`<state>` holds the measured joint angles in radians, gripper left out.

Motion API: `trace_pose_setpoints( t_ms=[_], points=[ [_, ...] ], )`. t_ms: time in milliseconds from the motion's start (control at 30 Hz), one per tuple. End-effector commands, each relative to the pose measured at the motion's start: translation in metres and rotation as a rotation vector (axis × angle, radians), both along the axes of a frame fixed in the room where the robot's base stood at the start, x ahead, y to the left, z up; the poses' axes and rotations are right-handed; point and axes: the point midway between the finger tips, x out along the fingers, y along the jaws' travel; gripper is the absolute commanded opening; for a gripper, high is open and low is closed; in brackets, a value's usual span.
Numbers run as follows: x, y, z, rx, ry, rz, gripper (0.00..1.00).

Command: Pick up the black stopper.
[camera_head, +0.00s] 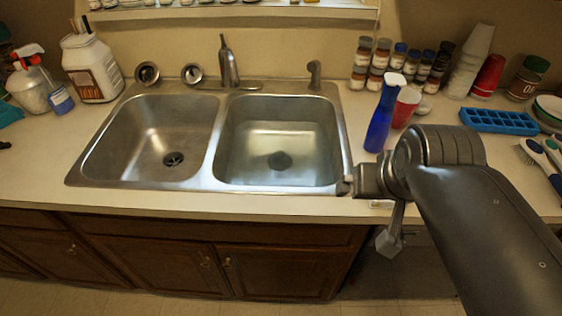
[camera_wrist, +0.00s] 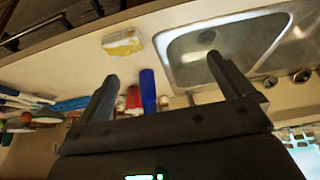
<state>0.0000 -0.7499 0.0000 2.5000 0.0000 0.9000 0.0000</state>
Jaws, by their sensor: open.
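No object is plainly a black stopper. Two round metal-rimmed pieces with dark centres, a left one (camera_head: 147,73) and a right one (camera_head: 192,74), stand on the sink's back ledge. My gripper (camera_head: 346,187) is at the sink's front right corner, apart from all of these. In the wrist view, its two fingers (camera_wrist: 162,67) are spread, with nothing held between them.
The double sink (camera_head: 214,150) has a faucet (camera_head: 228,65) behind it. A blue spray bottle (camera_head: 381,120) and red cup (camera_head: 405,107) stand to its right. A yellow-and-white sponge (camera_wrist: 122,42) lies near the counter's front edge. The blue ice tray (camera_head: 499,121) is farther right.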

Motion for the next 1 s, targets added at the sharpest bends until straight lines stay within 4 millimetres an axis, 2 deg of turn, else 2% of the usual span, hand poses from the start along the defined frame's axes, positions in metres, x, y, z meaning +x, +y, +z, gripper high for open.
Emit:
trace_pose_setpoints(
  t_ms=[100,333,467,567,733,1000],
  points=[
    [0.0,0.0,0.0,0.0,0.0,0.0,0.87],
    [0.001,0.0,0.0,0.0,0.001,0.001,0.87],
    [0.011,0.002,0.004,-0.008,0.014,0.019,0.87],
    [0.03,0.005,0.009,-0.02,0.038,0.05,0.87],
    [0.076,0.016,0.017,-0.05,0.09,0.127,0.87],
    [0.154,0.039,0.012,-0.093,0.17,0.254,0.87]
  ],
)
